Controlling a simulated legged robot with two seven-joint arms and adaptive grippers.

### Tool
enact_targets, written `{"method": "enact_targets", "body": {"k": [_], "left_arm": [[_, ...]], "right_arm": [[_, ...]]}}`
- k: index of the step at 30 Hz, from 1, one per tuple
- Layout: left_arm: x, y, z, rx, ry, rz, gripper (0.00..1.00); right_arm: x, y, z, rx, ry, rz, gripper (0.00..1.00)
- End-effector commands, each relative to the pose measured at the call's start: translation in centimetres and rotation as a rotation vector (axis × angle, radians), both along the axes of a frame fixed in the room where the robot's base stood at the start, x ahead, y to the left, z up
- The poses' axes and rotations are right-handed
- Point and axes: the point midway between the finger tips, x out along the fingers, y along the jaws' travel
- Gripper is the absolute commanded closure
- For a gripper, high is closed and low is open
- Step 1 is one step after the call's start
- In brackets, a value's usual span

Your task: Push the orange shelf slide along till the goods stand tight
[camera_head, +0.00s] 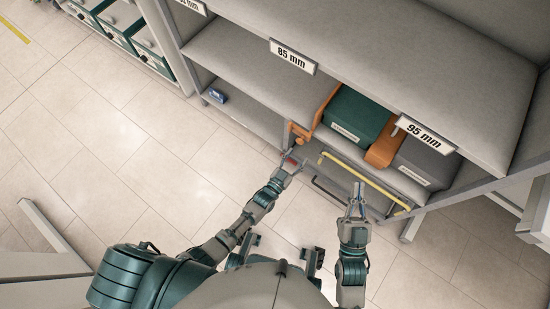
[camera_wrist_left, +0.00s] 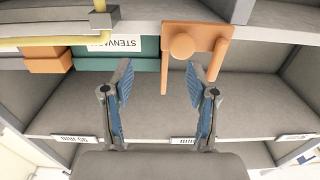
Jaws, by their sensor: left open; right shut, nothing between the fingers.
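The orange shelf slide (camera_head: 300,132) stands on the lower shelf, at the left side of the green box (camera_head: 358,113). In the left wrist view the slide (camera_wrist_left: 205,36) shows its round knob (camera_wrist_left: 181,47). My left gripper (camera_head: 291,160) is open in front of the slide; its fingers (camera_wrist_left: 160,75) point toward the knob with nothing between them. Whether a finger touches the slide, I cannot tell. A second orange piece (camera_head: 383,151) stands between the green box and the grey box (camera_head: 424,163). My right gripper (camera_head: 357,188) is shut and empty, in front of the shelf.
A yellow bar (camera_head: 362,181) and a dark handle run along the front below the boxes. The shelf (camera_head: 262,76) left of the slide is bare. A small blue object (camera_head: 217,96) lies lower left. Labels mark the upper shelf edge (camera_head: 292,56).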

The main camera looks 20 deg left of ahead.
Motion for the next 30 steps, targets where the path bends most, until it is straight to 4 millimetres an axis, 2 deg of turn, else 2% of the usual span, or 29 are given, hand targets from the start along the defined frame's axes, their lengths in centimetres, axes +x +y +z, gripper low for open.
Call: {"method": "enact_targets", "body": {"k": [15,30], "left_arm": [[-3.7,1.4,0.2,0.002,-0.001,0.0,0.42],[-7.3,2.7,0.2,0.002,-0.002,0.0,0.42]], "right_arm": [[1.1,-0.2,-3.2,-0.078,0.251,0.002,1.0],[1.0,-0.6,-6.3,-0.143,0.469,0.001,1.0]]}}
